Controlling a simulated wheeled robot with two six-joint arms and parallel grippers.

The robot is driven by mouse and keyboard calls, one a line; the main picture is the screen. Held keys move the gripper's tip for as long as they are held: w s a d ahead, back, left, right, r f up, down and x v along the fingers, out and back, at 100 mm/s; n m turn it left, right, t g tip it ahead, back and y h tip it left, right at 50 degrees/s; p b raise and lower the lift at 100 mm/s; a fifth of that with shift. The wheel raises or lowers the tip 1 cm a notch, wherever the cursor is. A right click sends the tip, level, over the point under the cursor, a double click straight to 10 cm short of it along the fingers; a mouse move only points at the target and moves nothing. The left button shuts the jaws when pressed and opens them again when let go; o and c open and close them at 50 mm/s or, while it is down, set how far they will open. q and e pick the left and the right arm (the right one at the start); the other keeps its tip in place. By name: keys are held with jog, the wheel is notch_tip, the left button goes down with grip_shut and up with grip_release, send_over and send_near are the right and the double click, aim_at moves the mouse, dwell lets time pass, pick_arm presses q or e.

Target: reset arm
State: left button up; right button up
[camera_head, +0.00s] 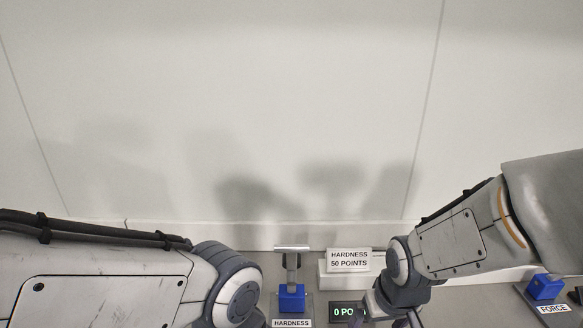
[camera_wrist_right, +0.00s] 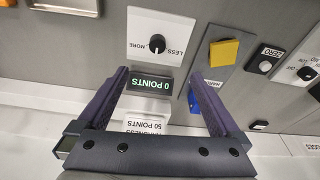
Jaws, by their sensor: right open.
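My right arm (camera_head: 450,245) comes in from the right in the head view and reaches down past the panel's display. My right gripper (camera_wrist_right: 158,74) is open in the right wrist view, with its two dark fingers spread and nothing held between them. The lit display (camera_wrist_right: 150,84) reading "0 POINTS" shows between the fingers; whether they touch the panel I cannot tell. In the head view the arm partly covers that display (camera_head: 345,311). My left arm (camera_head: 100,285) comes in from the left at the bottom; its gripper is out of the picture.
A sign (camera_head: 348,260) reads "HARDNESS 50 POINTS". A blue block (camera_head: 291,298) sits below a metal T-shaped piece (camera_head: 291,255), by a "HARDNESS" label. Another blue block (camera_head: 544,287) is at right by "FORCE". A black knob (camera_wrist_right: 157,44) and yellow block (camera_wrist_right: 223,53) lie beyond my fingers.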

jog(key=s+a+r+n+g, duration=0.1)
jog(key=s+a+r+n, duration=0.1)
jog(key=s+a, duration=0.3)
jog(key=s+a+r+n+g, duration=0.1)
jog(key=s+a+r+n, duration=0.2)
jog(key=s+a, duration=0.3)
jog(key=shift+s+n+y, duration=0.4)
jog(key=shift+s+n, duration=0.3)
jog(key=shift+s, duration=0.1)
